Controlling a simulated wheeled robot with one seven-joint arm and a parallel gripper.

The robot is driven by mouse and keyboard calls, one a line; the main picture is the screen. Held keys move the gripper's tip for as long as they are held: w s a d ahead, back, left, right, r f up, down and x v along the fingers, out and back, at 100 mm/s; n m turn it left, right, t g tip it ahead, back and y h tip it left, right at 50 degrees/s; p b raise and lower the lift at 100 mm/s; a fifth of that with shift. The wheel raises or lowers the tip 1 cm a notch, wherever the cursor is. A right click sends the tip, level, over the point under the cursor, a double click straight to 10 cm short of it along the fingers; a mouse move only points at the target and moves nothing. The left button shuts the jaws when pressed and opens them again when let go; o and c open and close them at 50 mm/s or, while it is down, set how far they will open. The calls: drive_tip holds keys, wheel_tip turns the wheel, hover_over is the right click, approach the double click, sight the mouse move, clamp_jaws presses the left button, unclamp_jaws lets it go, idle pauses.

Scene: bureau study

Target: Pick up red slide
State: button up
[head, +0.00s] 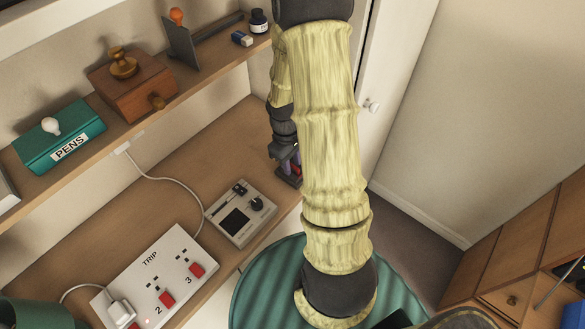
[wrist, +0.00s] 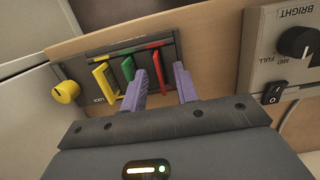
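The red slide (wrist: 158,68) is an upright red tab on a dark slide panel (wrist: 90,69) in the wrist view. It stands between the two purple fingers of my gripper (wrist: 162,70). The fingers are open, one on each side of the tab; I cannot tell whether either touches it. In the head view my gripper (head: 292,163) is low over the far right end of the desk, with a bit of red showing there, mostly hidden by my arm.
A green slide (wrist: 128,76) and a yellow slide (wrist: 105,83) stand left of the red one, with a yellow knob (wrist: 66,92) beyond. A grey control box (wrist: 283,55) with a dial and switch is close on the right. A shelf (head: 130,130) runs above the desk.

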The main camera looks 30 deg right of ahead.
clamp_jaws()
wheel_tip(320, 180, up, 10)
drive_tip(key=shift+b, duration=0.4)
idle(0.4)
idle(0.5)
